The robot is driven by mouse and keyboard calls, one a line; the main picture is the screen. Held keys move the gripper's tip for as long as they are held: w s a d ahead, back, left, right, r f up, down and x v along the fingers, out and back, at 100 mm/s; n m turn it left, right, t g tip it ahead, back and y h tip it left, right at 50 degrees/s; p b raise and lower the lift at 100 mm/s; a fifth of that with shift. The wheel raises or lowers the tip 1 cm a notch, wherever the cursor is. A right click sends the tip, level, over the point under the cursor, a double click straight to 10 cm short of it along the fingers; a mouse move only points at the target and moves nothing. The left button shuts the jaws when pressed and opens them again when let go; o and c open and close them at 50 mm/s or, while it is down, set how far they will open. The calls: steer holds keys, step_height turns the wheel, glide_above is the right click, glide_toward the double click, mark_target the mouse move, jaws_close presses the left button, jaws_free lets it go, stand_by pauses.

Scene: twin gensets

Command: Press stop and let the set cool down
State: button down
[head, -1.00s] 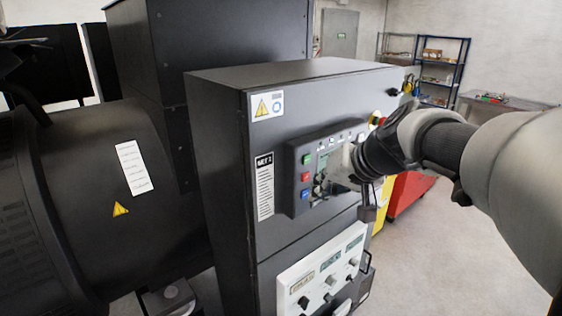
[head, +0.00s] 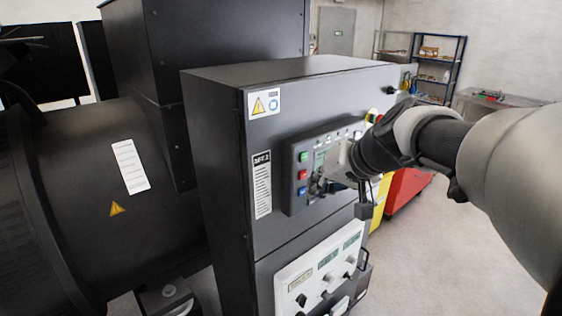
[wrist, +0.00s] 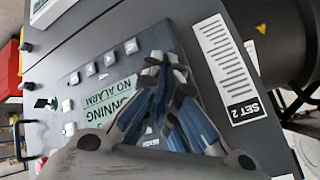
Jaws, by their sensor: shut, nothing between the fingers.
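The generator's control panel (head: 296,203) is on the front of a dark cabinet. A red button (head: 302,174) sits on its left side, between a green button (head: 303,157) and a blue button (head: 302,190). My gripper (head: 321,184) is shut and empty, in front of the panel just right of these buttons; contact cannot be told. In the wrist view my fingertips (wrist: 164,62) are together over the panel. The display (wrist: 113,90) reads "RUNNING NO ALARM", partly covered by my fingers. The red button cannot be made out there. The label (wrist: 228,70) reads "SET 2".
A white lower panel (head: 322,268) with knobs and meters is below. A black generator body (head: 80,200) stands at left. A red cabinet (head: 405,192), shelves (head: 440,70) and a bench (head: 500,105) are behind. Floor is clear at right.

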steer(key=shift+w+a, duration=0.1)
steer(key=shift+w, duration=0.05)
steer(key=shift+w+a, duration=0.15)
steer(key=shift+w, duration=0.1)
stand_by(0.3)
steer(key=shift+w+a, duration=0.3)
steer(key=shift+w, duration=0.05)
stand_by(0.6)
steer(key=shift+d, duration=0.1)
steer(key=shift+s+d+b, duration=0.45)
steer(key=shift+s+b, duration=0.15)
steer(key=shift+s, duration=0.15)
steer(key=s+d+b, duration=0.2)
steer(key=s, duration=0.1)
steer(key=s+d, duration=0.1)
steer(key=shift+s+d+b, duration=0.25)
steer(key=shift+s+b, duration=0.15)
